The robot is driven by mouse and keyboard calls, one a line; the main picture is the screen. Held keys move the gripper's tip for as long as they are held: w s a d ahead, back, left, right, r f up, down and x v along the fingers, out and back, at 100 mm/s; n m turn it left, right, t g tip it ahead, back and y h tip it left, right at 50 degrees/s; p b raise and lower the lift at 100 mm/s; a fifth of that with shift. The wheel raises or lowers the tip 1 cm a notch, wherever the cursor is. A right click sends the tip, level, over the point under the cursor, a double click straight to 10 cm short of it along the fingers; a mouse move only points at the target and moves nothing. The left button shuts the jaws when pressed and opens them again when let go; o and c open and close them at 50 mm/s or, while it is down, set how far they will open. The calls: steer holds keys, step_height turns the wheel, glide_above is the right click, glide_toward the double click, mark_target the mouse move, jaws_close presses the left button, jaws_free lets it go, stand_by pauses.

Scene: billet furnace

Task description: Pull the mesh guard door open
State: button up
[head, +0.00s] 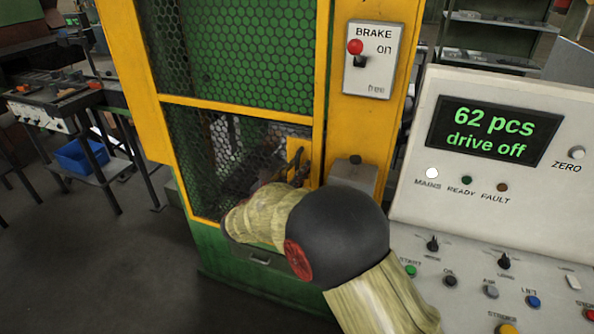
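The mesh guard door (235,109) is a yellow frame with dark mesh on the green and yellow machine in the head view. It looks closed, with its right edge against the yellow post. A dark metal piece, seemingly the door handle (295,165), stands by a yellow plate at the door's right edge. My sleeved arm reaches in from the lower right and covers the door's lower right corner. The end of my arm is near the handle, mostly hidden behind my own sleeve and dark joint. I cannot make out the fingers or whether they touch the handle.
A brake switch box (374,80) is on the yellow post. A control console (480,215) stands close at the right; its screen reads "62 pcs drive off". A bench (60,105) and blue bin (80,156) are at the left. The floor (90,260) at lower left is clear.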

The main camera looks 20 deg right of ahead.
steer(key=c, duration=0.3)
steer(key=c, duration=0.4)
jaws_close()
stand_by(0.3)
